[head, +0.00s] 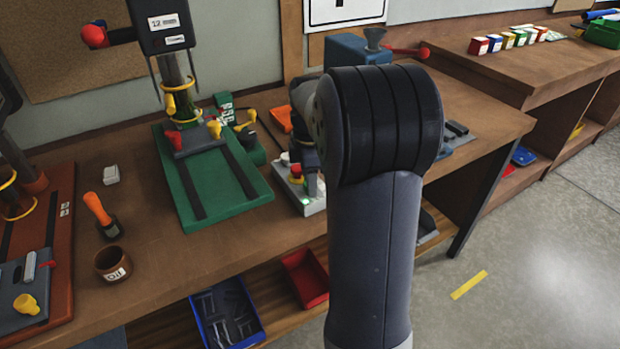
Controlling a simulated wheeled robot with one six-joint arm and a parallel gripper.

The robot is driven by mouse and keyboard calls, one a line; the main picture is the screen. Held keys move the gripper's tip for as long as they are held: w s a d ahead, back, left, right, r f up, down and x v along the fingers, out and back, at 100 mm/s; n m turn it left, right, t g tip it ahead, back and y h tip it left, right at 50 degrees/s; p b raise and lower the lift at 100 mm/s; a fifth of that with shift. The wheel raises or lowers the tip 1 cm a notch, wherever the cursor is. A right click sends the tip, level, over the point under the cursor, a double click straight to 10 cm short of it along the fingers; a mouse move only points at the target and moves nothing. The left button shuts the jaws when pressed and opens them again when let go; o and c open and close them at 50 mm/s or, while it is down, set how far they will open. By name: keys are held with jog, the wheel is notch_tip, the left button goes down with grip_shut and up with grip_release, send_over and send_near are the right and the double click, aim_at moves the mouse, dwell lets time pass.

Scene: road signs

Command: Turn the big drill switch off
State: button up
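A drill press (160,28) labelled "12 mm" stands on a green base (245,200) at the left of the bench. A second drill press with a red-brown base (62,250) is cut off at the left edge. I cannot tell from size which is the big drill. A small pale control box (310,207) with a red button and a green part sits right of the green base. It may be the switch; its setting cannot be read. My gripper (312,188) appears just above or against this box. My arm hides most of it, so its fingers are unclear.
A blue machine (352,50) with a red handle is behind my arm. Blue (225,315) and red (306,280) bins sit on the shelf below. Floor at right is open.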

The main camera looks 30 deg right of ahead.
jog(key=c, duration=0.7)
jog(key=shift+r+m+p, duration=0.1)
jog(key=shift+m+p, duration=0.2)
jog(key=shift+m, duration=0.1)
jog(key=m+p, duration=0.2)
jog(key=m, duration=0.2)
jog(key=shift+m, duration=0.3)
jog(key=m+p, duration=0.1)
jog(key=m, duration=0.5)
jog(key=shift+p, duration=0.35)
jog(key=shift+m, duration=0.4)
jog(key=o, duration=0.7)
